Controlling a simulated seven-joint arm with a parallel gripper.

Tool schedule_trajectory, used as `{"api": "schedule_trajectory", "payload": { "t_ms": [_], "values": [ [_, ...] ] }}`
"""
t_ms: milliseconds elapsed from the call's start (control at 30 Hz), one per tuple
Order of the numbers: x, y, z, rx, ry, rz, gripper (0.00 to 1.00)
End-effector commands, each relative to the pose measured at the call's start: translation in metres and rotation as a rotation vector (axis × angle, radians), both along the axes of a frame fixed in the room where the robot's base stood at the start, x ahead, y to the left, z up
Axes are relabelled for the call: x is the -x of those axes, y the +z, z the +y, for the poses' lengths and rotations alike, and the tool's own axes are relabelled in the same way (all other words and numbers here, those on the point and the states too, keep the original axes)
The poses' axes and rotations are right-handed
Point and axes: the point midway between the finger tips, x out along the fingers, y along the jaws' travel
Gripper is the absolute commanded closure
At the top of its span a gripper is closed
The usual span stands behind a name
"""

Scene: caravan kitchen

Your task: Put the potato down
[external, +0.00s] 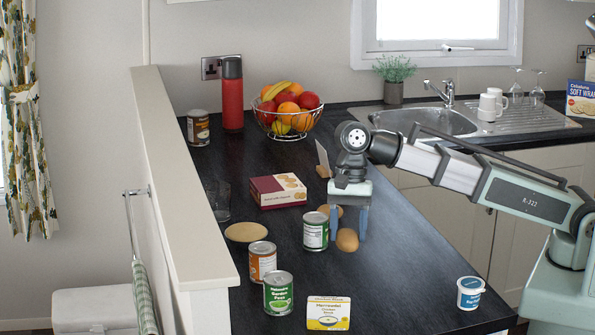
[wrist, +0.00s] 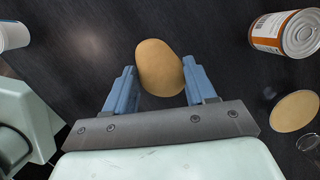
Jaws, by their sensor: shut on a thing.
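A brown potato (external: 347,240) is between the fingertips of my gripper (external: 349,236), low over the dark worktop. In the wrist view the potato (wrist: 160,68) sits between the two blue fingers of my gripper (wrist: 158,85), which is shut on it. Whether its underside touches the worktop cannot be told. Another brown rounded item (external: 325,210) lies just behind, partly hidden by a can and my gripper.
A green-labelled can (external: 315,231) stands close left of my gripper. An orange can (external: 262,261), another green can (external: 278,294), a yellow-white carton (external: 328,314) and a box (external: 277,191) stand around. A white tub (external: 470,293) is front right. Worktop (external: 400,275) between is clear.

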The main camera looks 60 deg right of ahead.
Motion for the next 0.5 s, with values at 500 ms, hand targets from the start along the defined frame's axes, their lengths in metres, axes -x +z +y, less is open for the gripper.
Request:
{"api": "schedule_trajectory", "payload": {
  "t_ms": [500],
  "values": [
    [-0.022, 0.013, -0.028, 0.0, -0.056, 0.001, 0.9]
  ]
}}
